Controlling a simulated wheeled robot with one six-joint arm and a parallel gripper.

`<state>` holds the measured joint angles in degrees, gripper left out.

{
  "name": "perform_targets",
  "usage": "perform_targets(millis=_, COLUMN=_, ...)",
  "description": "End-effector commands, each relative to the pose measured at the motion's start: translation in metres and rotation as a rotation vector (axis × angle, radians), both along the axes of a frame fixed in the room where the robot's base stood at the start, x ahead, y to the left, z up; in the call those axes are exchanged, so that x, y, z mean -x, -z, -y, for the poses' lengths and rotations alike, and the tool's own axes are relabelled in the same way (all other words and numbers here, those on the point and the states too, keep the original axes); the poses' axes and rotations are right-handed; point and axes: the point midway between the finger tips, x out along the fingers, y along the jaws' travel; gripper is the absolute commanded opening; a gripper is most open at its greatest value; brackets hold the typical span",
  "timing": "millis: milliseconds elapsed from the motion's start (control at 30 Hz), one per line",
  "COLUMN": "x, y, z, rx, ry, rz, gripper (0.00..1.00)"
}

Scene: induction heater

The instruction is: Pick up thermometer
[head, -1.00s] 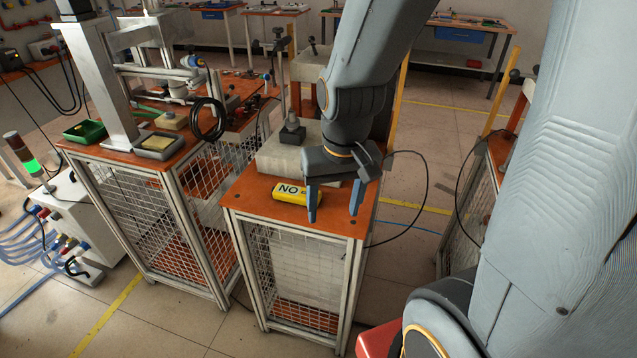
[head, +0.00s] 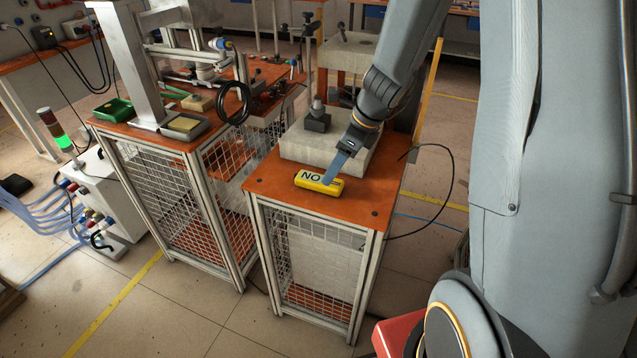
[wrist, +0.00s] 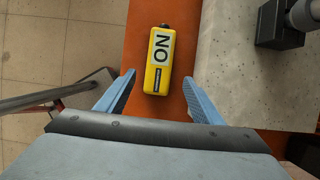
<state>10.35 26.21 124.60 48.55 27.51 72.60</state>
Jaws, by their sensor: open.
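The thermometer appears to be the yellow box-shaped device with a white "NO" label (head: 318,182), lying on the orange tabletop (head: 275,190) in front of a pale stone block. In the wrist view the yellow device (wrist: 158,60) lies lengthwise, ahead of and between my blue fingertips. My gripper (head: 335,170) is over its right end in the head view, with one finger overlapping it. In the wrist view my gripper (wrist: 158,82) is open and nothing is held. The gap between the fingers and the device is hard to judge.
The stone block (head: 300,148) with a dark-based post (head: 317,118) stands close behind the device. A black cable (head: 450,180) loops off the table's right side. Another mesh-sided bench (head: 165,185) stands to the left, with a green tray (head: 113,109).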

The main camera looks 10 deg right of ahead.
Motion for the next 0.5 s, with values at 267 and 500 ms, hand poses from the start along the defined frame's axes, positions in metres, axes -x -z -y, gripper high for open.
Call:
perform_targets(millis=267, x=-0.002, y=0.031, z=-0.009, rx=0.001, ry=-0.001, rz=-0.004, gripper=0.61)
perform_targets(millis=500, x=-0.008, y=0.051, z=-0.016, rx=0.003, ry=-0.005, rz=0.0, gripper=0.61)
